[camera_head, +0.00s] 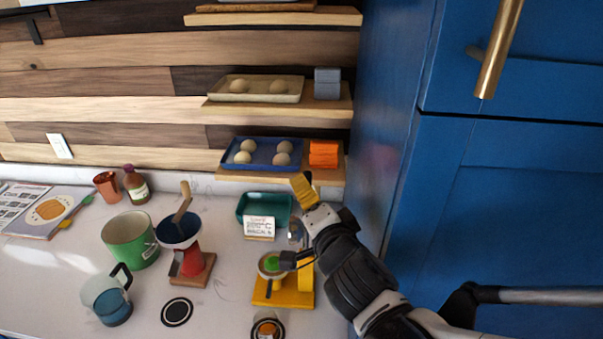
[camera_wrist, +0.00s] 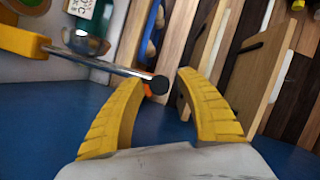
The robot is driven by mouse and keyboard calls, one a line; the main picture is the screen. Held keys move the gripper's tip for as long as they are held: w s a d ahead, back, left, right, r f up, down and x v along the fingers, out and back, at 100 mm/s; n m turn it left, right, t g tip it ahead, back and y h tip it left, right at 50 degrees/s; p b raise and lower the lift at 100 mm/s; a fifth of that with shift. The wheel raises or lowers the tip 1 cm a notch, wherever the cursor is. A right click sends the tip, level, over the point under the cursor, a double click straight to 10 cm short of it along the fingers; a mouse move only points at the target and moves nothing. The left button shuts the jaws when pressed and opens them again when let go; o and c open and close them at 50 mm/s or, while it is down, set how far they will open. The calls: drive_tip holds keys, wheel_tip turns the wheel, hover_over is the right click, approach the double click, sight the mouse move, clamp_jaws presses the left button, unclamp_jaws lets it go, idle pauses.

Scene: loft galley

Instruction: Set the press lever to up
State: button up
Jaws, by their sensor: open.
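The yellow press (camera_head: 306,285) stands on the counter, with a green disc in its round head at left. In the wrist view, its yellow body (camera_wrist: 22,42) is at the upper left. A thin metal lever (camera_wrist: 100,63) runs from it to a black knob (camera_wrist: 159,85). My gripper (camera_head: 302,186) is open, above and behind the press in the head view. In the wrist view, the knob appears between the yellow fingertips of my gripper (camera_wrist: 163,79), with gaps on both sides. My arm hides part of the press and most of the lever in the head view.
A blue cabinet (camera_head: 392,150) stands close on the right. A teal tray (camera_head: 250,202) with a white sign (camera_head: 259,227) sits behind the press. A red grinder (camera_head: 193,262), green pot (camera_head: 128,240) and glass pitcher (camera_head: 106,297) stand left. Shelves with trays are above.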

wheel_tip(320, 180, up, 10)
drive_tip(key=shift+r, duration=0.1)
idle(0.6)
